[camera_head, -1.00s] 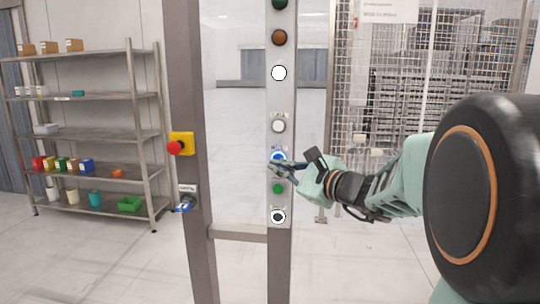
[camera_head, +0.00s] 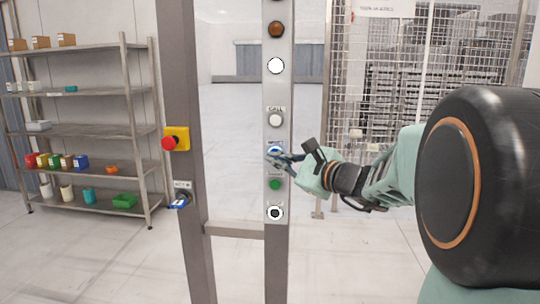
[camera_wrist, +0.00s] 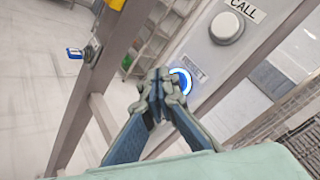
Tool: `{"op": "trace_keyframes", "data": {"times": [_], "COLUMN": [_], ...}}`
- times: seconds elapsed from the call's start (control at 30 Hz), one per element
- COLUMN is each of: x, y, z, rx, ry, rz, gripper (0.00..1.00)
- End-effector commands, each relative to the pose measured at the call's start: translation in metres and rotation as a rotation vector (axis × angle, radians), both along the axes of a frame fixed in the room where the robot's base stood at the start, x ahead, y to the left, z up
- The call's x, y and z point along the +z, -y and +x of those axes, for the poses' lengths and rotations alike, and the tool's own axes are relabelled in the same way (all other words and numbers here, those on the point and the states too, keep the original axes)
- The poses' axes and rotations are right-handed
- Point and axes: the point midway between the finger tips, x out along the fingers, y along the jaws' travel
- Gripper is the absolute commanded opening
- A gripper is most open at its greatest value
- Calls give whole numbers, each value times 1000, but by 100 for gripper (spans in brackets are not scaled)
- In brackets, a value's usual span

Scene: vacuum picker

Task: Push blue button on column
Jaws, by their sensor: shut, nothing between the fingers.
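The blue button (camera_head: 275,150) sits on the grey column (camera_head: 277,90), between the white CALL button (camera_head: 275,119) above it and a green button (camera_head: 275,184) below. In the wrist view the blue button (camera_wrist: 181,80) shows as a glowing blue ring, partly hidden by my fingers. My gripper (camera_head: 272,156) is shut and empty, its fingertips at the lower part of the blue button. In the wrist view the closed fingertips (camera_wrist: 158,76) overlap the ring's left side. I cannot tell whether they touch the button.
A red emergency button on a yellow box (camera_head: 176,139) and a key switch with a blue tag (camera_head: 181,194) are on the left post. A shelf (camera_head: 85,134) with small boxes stands at the left. A mesh fence (camera_head: 385,90) is behind my arm.

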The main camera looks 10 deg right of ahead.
Motion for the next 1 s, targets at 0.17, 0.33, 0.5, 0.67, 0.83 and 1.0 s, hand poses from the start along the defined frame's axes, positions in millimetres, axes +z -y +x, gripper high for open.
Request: {"op": "trace_keyframes", "data": {"times": [0.17,0.33,0.5,0.67,0.83,1.0], "x": [0,0,0,-1,-1,0], "y": [0,0,0,0,2,3], "z": [0,0,0,2,7,8], "rx": [0,0,0,0,0,0], "ry": [0,0,0,0,0,0], "rz": [0,0,0,0,0,0], "gripper": [0,0,0,0,0,0]}}
